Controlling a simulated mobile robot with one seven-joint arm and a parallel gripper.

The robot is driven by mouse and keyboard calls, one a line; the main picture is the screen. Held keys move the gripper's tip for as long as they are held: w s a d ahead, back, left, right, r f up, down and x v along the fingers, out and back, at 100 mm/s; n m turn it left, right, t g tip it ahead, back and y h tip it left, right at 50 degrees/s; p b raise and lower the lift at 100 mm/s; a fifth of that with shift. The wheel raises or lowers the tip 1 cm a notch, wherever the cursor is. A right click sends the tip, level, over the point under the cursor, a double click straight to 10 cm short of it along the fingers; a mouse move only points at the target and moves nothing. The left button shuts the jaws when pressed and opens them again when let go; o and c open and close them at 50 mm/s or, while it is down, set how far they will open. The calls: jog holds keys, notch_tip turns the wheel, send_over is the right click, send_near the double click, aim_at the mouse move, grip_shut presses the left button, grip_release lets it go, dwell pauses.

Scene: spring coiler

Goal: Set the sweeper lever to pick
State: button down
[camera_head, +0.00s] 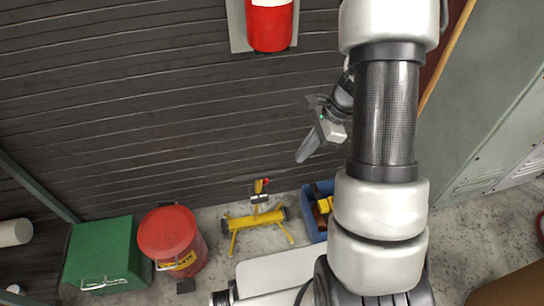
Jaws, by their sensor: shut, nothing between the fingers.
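A small yellow wheeled frame (238,221), which looks like the sweeper, stands on the concrete floor near the dark wall. It has splayed legs and dark wheels at its sides. An upright post rises from it, with a black part and a small red piece (266,181) at its top. Which part is the lever, and how it is set, is too small to tell. My gripper (302,156) is shut and empty, pointing down-left. In the picture it is above and right of the yellow frame, apart from it. My arm hides part of the gripper's base.
A blue bin (311,214) with yellow and dark items stands right of the yellow frame. A red can (171,232) and a green box (103,250) stand left. A red cylinder (269,25) hangs on the wall. Grey lockers (490,105) are at right. Floor around the frame is mostly clear.

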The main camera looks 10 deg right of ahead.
jog(key=f, duration=0.2)
jog(key=d+f+m, duration=0.1)
jog(key=shift+w+d+f, duration=0.1)
jog(key=shift+w+f, duration=0.15)
jog(key=shift+w, duration=0.15)
jog(key=shift+f, duration=0.1)
jog(key=w+a+f+b, duration=0.1)
jog(key=a+f+b, duration=0.2)
jog(key=a+f, duration=0.5)
jog(key=shift+w+f, duration=0.1)
